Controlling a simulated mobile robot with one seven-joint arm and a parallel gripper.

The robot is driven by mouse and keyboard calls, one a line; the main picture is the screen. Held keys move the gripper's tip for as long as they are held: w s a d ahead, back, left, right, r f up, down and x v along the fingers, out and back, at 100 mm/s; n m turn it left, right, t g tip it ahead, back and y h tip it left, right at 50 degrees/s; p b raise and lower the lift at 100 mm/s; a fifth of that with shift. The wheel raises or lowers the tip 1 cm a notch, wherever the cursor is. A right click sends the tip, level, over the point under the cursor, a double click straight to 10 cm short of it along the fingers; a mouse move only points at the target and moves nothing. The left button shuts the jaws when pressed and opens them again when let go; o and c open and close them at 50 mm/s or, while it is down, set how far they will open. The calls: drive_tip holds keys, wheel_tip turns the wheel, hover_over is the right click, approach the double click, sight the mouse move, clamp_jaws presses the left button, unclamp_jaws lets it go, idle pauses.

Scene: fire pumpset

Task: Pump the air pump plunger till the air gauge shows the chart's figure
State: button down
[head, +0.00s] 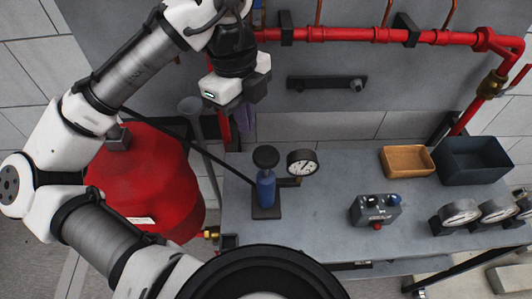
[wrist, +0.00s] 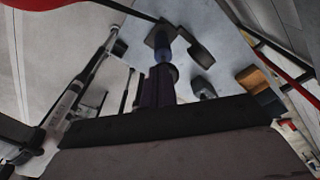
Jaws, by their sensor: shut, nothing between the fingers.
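The air pump is a blue upright cylinder (head: 266,188) on a dark base on the grey bench. Its plunger has a round black knob (head: 265,157) on top, standing clear above the cylinder. The air gauge (head: 302,162) is a white dial just right of the pump; its reading is too small to tell. My gripper (head: 243,122) is shut and empty, above and left of the knob and apart from it in the head view. In the wrist view, my shut fingers (wrist: 158,86) point toward the blue pump (wrist: 166,50). I cannot make out the chart in either view.
A grey control box (head: 376,209) stands right of the pump. An orange tray (head: 407,161) and a dark bin (head: 473,160) sit at the back right, with several gauges (head: 460,213) in front. A red tank (head: 150,185) stands left; a red pipe (head: 360,35) runs behind.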

wheel_tip(320, 180, up, 7)
drive_tip(key=shift+w+a+f, duration=0.15)
drive_tip(key=shift+w+a, duration=0.05)
drive_tip(key=shift+a, duration=0.05)
idle(0.8)
wheel_tip(320, 180, down, 4)
drive_tip(key=g+h+p, duration=0.1)
drive_tip(key=p, duration=0.3)
drive_tip(key=g+h+p, duration=0.1)
drive_tip(key=h+p, duration=0.1)
drive_tip(key=p, duration=0.3)
drive_tip(key=shift+s+d+f+g, duration=0.1)
drive_tip(key=shift+s+d+g, duration=0.05)
drive_tip(key=shift+g, duration=0.15)
drive_tip(key=shift+f, duration=0.15)
